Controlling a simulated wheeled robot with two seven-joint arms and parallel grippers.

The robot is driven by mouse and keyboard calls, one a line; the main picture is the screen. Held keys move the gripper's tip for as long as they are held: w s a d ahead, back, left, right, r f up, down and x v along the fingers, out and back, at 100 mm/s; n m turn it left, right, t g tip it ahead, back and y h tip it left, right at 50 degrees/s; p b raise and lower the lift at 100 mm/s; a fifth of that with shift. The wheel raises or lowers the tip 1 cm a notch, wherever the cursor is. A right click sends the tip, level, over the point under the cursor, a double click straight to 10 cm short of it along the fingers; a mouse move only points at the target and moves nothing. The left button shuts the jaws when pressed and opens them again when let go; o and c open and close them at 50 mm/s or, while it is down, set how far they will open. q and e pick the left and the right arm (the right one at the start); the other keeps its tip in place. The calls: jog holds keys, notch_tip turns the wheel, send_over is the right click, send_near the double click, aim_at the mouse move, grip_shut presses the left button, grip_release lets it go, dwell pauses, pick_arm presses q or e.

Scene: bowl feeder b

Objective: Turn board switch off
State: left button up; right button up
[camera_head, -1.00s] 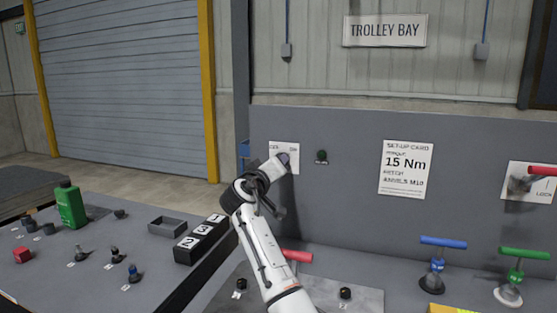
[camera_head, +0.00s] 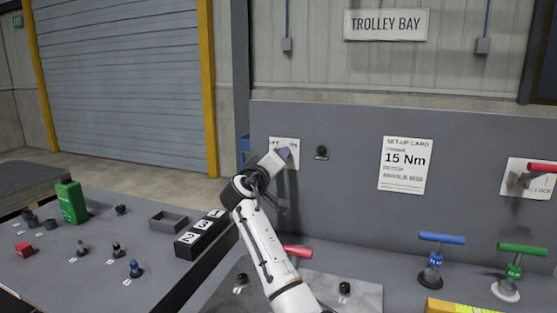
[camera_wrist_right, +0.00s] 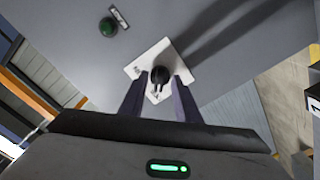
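The board switch is a dark round knob (camera_wrist_right: 160,74) on a white plate marked OFF and ON. The plate (camera_head: 292,144) is on the grey upright board in the head view, where my gripper hides the knob and part of the lettering. My right gripper (camera_head: 284,154) is at the plate. In the right wrist view its two purple fingers (camera_wrist_right: 161,80) stand apart, one on each side of the knob, with narrow gaps showing. I cannot tell whether either finger touches it. My left gripper is not in view.
A dark green lamp (camera_head: 322,151) is right of the plate. A set-up card (camera_head: 405,165) and a red-handled lock lever (camera_head: 541,168) are farther right. Blue (camera_head: 442,238) and green (camera_head: 521,249) T-handles stand below. A red handle (camera_head: 297,251) is beside my forearm.

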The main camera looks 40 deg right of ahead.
jog(key=b+v, duration=0.2)
jog(key=v, duration=0.8)
jog(key=shift+a, duration=0.15)
jog(key=shift+s, duration=0.15)
